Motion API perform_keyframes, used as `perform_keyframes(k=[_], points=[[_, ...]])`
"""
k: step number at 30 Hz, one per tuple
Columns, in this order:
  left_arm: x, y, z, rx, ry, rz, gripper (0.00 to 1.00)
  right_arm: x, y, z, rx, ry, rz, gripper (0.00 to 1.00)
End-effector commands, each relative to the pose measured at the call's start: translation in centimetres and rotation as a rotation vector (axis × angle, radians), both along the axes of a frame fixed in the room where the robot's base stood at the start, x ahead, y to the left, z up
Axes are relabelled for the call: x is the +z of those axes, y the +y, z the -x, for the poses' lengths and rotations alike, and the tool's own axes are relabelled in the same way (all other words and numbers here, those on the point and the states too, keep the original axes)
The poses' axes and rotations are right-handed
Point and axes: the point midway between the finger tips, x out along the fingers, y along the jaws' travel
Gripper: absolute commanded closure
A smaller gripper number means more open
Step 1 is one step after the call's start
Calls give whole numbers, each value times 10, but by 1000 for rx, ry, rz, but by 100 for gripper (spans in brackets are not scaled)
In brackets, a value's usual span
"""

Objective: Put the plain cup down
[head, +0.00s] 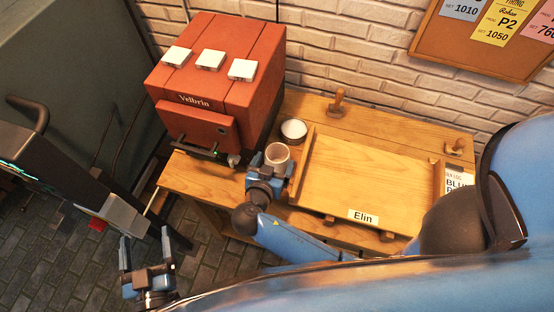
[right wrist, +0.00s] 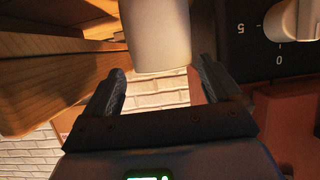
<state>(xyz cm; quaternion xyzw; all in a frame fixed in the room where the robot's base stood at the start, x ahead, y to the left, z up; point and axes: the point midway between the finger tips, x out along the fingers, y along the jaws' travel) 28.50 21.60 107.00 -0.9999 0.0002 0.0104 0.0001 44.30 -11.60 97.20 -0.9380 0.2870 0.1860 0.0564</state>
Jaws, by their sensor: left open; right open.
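The plain cup (head: 277,153) is pale and stands upright at the left end of the wooden tray, beside the red kiln. It also shows in the right wrist view (right wrist: 156,35), at the top middle. My right gripper (head: 270,172) is open at the cup, on its near side. In the right wrist view its two fingers (right wrist: 163,80) lie to either side of the cup's lower end in the picture, and gaps show between them and the cup. The cup's base is hidden in the head view. My left gripper (head: 147,250) is open and empty over the floor at the lower left.
The red kiln (head: 215,85) with white blocks on top stands left of the cup. A round white-filled container (head: 293,130) stands just behind it. The wooden tray (head: 365,172), labelled Elin, is bare. Wooden-handled stamps (head: 337,104) stand at the back.

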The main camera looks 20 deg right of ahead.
Motion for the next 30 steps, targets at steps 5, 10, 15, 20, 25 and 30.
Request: perform_keyframes(k=[5, 10, 15, 20, 25, 30], points=[[4, 0, 0, 0, 0, 0, 14, -5, -7, -10, -1, 1, -2, 9], [10, 0, 0, 0, 0, 0, 14, -5, -11, -16, -2, 2, -1, 9], [24, 0, 0, 0, 0, 0, 14, -9, -19, -33, -3, 2, 0, 9], [30, 0, 0, 0, 0, 0, 14, -18, -28, -47, -3, 1, 0, 9], [32, 0, 0, 0, 0, 0, 14, -23, -32, -53, -2, 0, -2, 9], [31, 0, 0, 0, 0, 0, 14, -23, -32, -53, 0, 0, -1, 9]])
